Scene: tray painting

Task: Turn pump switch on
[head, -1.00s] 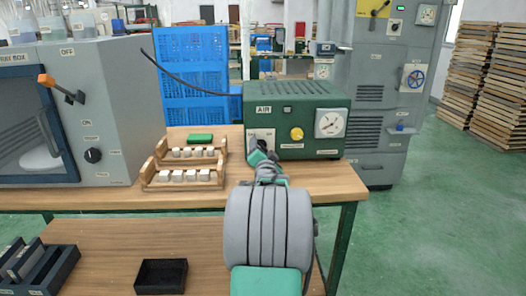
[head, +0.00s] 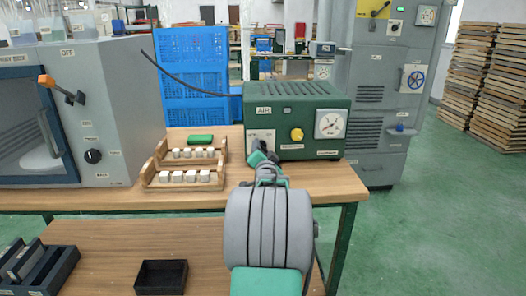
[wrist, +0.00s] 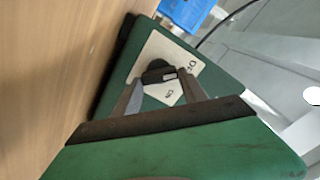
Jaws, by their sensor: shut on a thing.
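The pump is a green box (head: 297,122) marked AIR, at the back right of the bench in the head view. Its switch is a black knob (wrist: 154,75) on a white plate (wrist: 182,60) with small ON and OFF lettering, in the wrist view. A pale mark on the knob points right, towards the lettering; I cannot tell which position it is set to. My gripper (wrist: 160,90) is shut on the knob, with a grey finger on either side. In the head view my gripper (head: 260,152) hides most of the switch.
A wooden rack (head: 164,184) with white blocks stands close on the left. A grey cabinet (head: 130,110) is further left. A black tray (head: 161,278) sits on the lower shelf.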

